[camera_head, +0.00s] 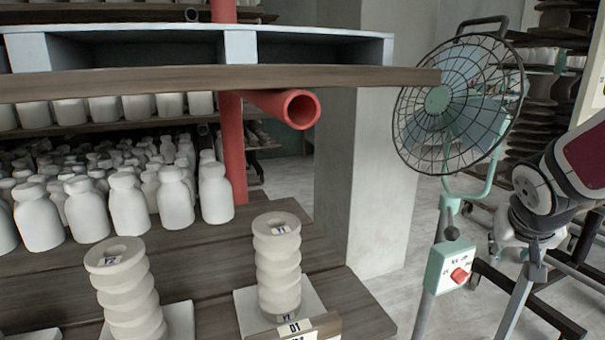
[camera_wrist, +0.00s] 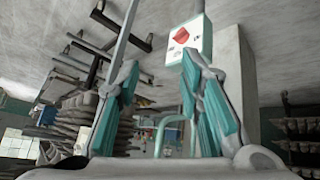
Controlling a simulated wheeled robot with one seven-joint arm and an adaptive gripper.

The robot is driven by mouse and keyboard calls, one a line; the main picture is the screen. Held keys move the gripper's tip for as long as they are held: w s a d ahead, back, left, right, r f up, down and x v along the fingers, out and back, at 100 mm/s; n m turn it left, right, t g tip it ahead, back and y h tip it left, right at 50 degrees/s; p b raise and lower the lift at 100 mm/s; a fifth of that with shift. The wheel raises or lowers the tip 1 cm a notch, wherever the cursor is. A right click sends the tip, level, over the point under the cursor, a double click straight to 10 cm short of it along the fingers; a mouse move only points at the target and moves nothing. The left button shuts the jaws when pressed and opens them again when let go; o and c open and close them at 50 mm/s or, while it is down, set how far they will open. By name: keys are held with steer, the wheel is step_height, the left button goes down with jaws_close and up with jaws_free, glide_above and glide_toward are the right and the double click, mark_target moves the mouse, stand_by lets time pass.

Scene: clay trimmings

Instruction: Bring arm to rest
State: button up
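My arm (camera_head: 548,190) is at the right edge of the head view, beside the standing fan and away from the wooden shelf. My gripper (camera_wrist: 160,72) shows in the wrist view with its two teal-padded fingers apart and nothing between them. The fan's control box with a red knob (camera_wrist: 191,42) appears behind the right fingertip in the wrist view. I cannot make out the fingers in the head view.
The caged fan (camera_head: 460,103) stands left of my arm; its control box (camera_head: 452,268) is below. Two stacks of ribbed clay pieces (camera_head: 277,265) (camera_head: 127,290) stand on the wooden shelf (camera_head: 215,245). White bottles (camera_head: 128,205) stand behind. A red pipe (camera_head: 285,106) juts out above.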

steer(key=s+a+n+g+y, duration=0.2)
steer(key=s+a, duration=0.4)
steer(key=s, duration=0.4)
steer(key=s+a+n+g+y, duration=0.1)
steer(key=s+a+g, duration=0.1)
steer(key=s+a, duration=0.6)
steer(key=s+a+n+g+y, duration=0.15)
steer(key=s+a, duration=0.35)
steer(key=s, duration=0.7)
step_height(320, 180, up, 23)
steer(key=t+p, duration=0.3)
steer(key=p, duration=1.8)
steer(key=shift+w+d+t, duration=0.2)
steer(key=shift+t, duration=0.15)
